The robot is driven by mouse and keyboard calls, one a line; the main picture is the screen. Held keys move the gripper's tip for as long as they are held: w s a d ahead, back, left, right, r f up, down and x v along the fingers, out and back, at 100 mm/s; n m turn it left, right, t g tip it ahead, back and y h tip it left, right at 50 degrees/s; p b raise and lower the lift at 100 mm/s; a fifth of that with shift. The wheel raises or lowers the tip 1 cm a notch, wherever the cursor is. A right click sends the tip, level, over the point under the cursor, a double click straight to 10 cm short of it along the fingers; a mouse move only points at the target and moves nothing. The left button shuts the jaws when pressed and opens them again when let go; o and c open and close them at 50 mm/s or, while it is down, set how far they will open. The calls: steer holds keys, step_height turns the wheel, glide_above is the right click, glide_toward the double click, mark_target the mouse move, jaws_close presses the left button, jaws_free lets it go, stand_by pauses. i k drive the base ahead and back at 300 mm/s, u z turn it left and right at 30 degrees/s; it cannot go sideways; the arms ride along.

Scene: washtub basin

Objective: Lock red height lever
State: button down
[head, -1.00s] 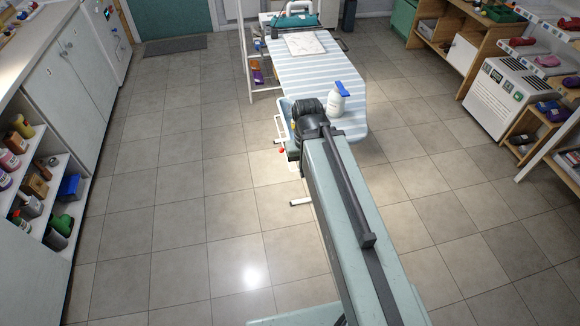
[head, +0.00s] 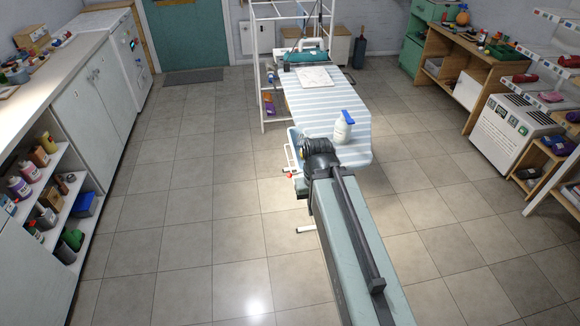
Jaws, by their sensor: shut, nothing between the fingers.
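The red height lever (head: 290,176) shows as a small red spot under the near left edge of the ironing board (head: 352,112). It is too small to tell how it is set. My arm reaches forward from the bottom right, and its dark wrist end is just right of and above the lever in the picture. My gripper's fingers are hidden behind the arm, so I cannot see whether they touch the lever.
A white spray bottle with a blue top (head: 343,128) stands on the board, and a folded cloth (head: 313,77) lies farther back. A white rack (head: 258,75) stands left of the board. A cabinet (head: 85,90) lines the left wall. The tiled floor between is clear.

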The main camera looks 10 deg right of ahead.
mark_target(289, 175)
steer(key=u, duration=0.3)
steer(key=i, duration=1.1)
steer(key=u, duration=0.9)
steer(key=i, duration=0.45)
steer(key=u, duration=0.45)
steer(key=k, duration=0.85)
steer(key=u, duration=0.15)
steer(key=i, duration=0.9)
steer(key=z, duration=0.05)
